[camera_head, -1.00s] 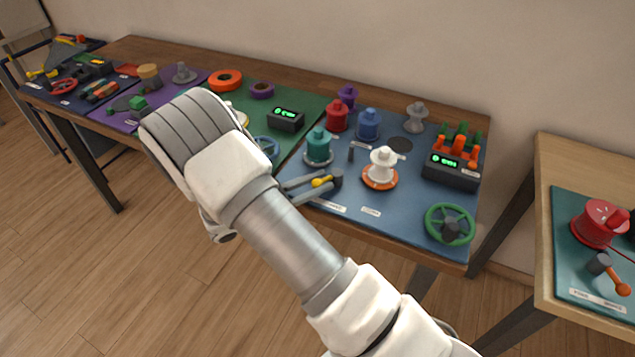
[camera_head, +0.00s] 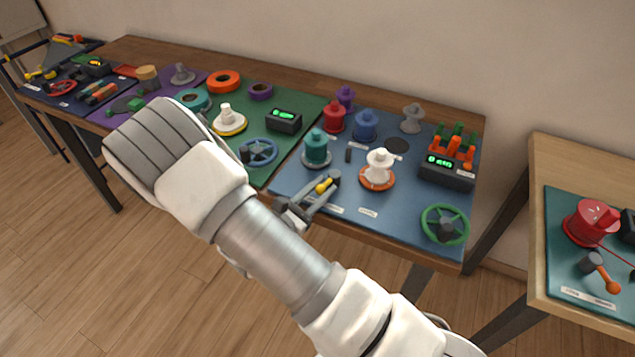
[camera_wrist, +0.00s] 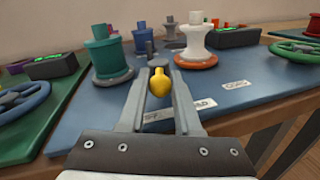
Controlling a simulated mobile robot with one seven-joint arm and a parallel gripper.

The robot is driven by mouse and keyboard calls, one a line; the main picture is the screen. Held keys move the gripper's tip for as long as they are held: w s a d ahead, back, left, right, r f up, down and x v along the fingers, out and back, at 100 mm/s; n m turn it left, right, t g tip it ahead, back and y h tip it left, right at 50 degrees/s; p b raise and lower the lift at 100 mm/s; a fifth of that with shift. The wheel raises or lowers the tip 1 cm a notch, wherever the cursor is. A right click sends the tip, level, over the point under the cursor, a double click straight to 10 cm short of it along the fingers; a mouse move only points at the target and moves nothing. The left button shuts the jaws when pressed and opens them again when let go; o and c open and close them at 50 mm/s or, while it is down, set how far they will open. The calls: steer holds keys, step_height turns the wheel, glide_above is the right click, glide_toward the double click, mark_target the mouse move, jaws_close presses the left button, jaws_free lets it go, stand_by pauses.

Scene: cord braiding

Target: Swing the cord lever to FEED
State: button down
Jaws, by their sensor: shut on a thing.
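The cord lever (camera_head: 324,186) has a yellow handle and a dark grey pivot, and stands near the front left of the blue mat. Its handle points down-left toward the mat's front edge in the head view. In the wrist view the yellow handle (camera_wrist: 160,86) sits between the two grey fingers of my gripper (camera_wrist: 159,76). My gripper (camera_head: 318,191) is shut on this handle. Two white labels lie on the mat by the lever: one (camera_wrist: 204,105) is partly hidden by the right finger, the other (camera_wrist: 237,84) lies farther right.
A teal spool (camera_head: 316,149) stands close behind the lever, and a white spool (camera_head: 379,168) on an orange base stands to its right. A green handwheel (camera_head: 444,225) is at the front right. A dark box with a green display (camera_head: 447,171) stands behind it. The mat between is partly clear.

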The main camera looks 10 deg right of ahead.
mark_target(336, 181)
steer(key=n+t+y, duration=0.1)
steer(key=y, duration=0.1)
steer(key=s+d+n+t+y, duration=0.1)
steer(key=n+t, duration=0.1)
steer(key=d+n+t+y, duration=0.1)
steer(key=y, duration=0.1)
steer(key=shift+s+n+y+p, duration=0.25)
steer(key=shift+n+y+p, duration=0.05)
steer(key=shift+p, duration=0.1)
steer(key=n+t+y, duration=0.1)
steer(key=y, duration=0.1)
steer(key=d+n+t+y+p, duration=0.1)
steer(key=y, duration=0.1)
steer(key=shift+s+n, duration=0.2)
steer(key=shift+n, duration=0.2)
steer(key=shift+d+n+y+p, duration=0.3)
steer(key=shift+n+y+p, duration=0.3)
steer(key=shift+y, duration=0.4)
steer(key=c, duration=0.6)
jaws_free()
steer(key=shift+c, duration=0.2)
steer(key=shift+s, duration=0.1)
